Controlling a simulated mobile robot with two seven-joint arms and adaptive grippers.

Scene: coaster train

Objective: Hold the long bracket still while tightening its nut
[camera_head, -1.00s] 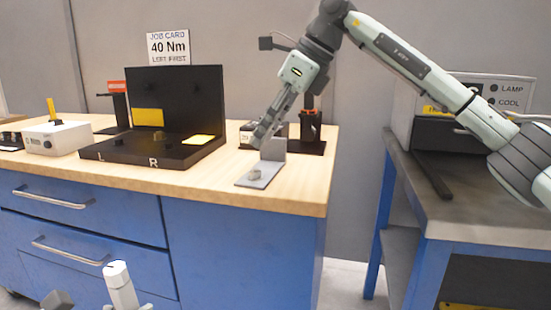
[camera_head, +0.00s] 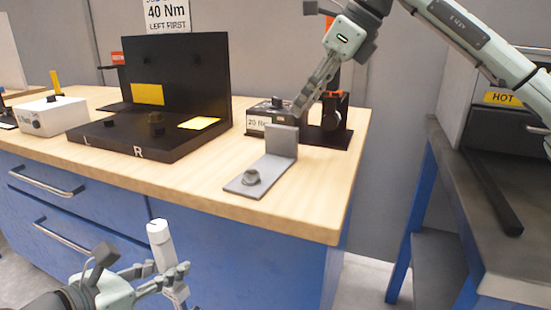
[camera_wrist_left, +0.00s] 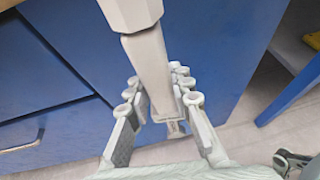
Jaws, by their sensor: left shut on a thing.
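One grey L-shaped bracket (camera_head: 282,143) lies near the table's right front edge, upright plate at the back. A nut (camera_head: 252,178) sits on its flat foot. My right gripper (camera_head: 299,110) is above and just behind the upright plate, seemingly apart from it. Its fingers are seen edge-on, so their opening is unclear. My left gripper (camera_head: 172,283) is in front of the blue drawers, below the tabletop. It is shut on a pale grey tool (camera_head: 160,240) with a faceted head. The tool also shows between the fingers in the left wrist view (camera_wrist_left: 150,65).
A black fixture (camera_head: 190,85) marked L and R stands mid-table, with yellow patches. A white box (camera_head: 50,116) is at left. A labelled box (camera_head: 262,117) and black stand (camera_head: 335,128) are behind the bracket. A side bench (camera_head: 500,255) stands at right.

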